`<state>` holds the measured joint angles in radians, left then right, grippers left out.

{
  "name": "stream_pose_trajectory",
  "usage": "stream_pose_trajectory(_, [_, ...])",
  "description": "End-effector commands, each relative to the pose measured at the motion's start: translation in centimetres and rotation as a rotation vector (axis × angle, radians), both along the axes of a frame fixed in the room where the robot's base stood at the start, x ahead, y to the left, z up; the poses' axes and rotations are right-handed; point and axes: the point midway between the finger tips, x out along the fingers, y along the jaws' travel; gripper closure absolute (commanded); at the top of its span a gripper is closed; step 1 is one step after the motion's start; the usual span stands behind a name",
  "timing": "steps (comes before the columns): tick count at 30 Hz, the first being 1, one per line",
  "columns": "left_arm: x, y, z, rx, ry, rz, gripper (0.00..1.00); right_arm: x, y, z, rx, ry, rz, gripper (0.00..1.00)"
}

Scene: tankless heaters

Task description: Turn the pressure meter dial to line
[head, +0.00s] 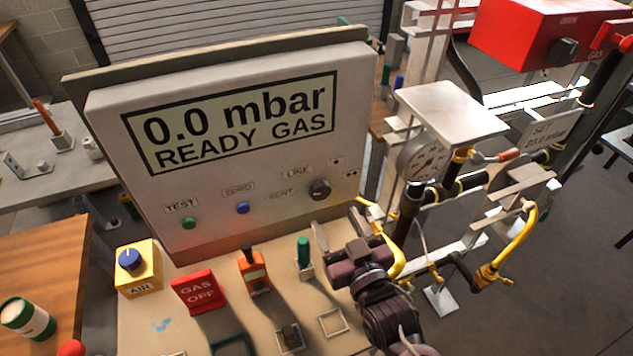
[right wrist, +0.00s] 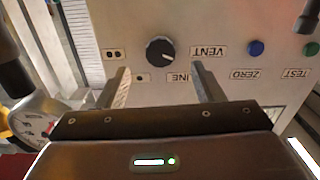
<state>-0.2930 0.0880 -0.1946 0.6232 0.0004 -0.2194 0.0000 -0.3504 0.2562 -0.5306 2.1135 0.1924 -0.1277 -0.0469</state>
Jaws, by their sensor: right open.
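The pressure meter dial (head: 319,189) is a round black knob on the white meter panel (head: 110,130), with LINE and VENT labels to its left. The LINE label (right wrist: 182,77) is partly hidden by a finger. My right gripper (head: 339,226) is open and empty, just below and in front of the dial. In the right wrist view its fingers (right wrist: 160,72) point at the panel on either side of the dial's line. My left gripper is not in view.
The display (head: 235,123) reads 0.0 mbar READY GAS. Below stand a yellow AIR box (head: 137,275), a red GAS OFF sign (head: 199,292), an orange tool (head: 253,270) and a green-topped post (head: 304,252). Yellow pipes and a round gauge (head: 422,158) crowd the right.

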Motion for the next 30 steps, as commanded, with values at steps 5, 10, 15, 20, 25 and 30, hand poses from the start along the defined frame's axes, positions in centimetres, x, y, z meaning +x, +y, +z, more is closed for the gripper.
stream_pose_trajectory(5, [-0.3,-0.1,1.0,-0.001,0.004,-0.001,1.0,1.9,0.9,0.7,0.006,-0.016,0.0,0.39])
stream_pose_trajectory(10, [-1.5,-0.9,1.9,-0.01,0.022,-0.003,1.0,4.5,1.9,0.7,0.006,-0.014,0.0,0.39])
stream_pose_trajectory(15, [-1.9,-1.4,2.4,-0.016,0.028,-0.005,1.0,6.4,2.7,0.5,0.005,-0.012,0.001,0.39])
stream_pose_trajectory(20, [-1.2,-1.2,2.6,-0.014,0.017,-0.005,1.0,7.0,3.0,0.3,0.005,-0.011,0.002,0.39])
stream_pose_trajectory(25, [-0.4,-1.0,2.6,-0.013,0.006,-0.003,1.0,7.0,3.0,0.2,0.004,-0.01,0.002,0.39])
stream_pose_trajectory(30, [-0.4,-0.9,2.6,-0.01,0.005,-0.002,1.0,7.0,3.0,0.2,0.004,-0.01,0.002,0.55])
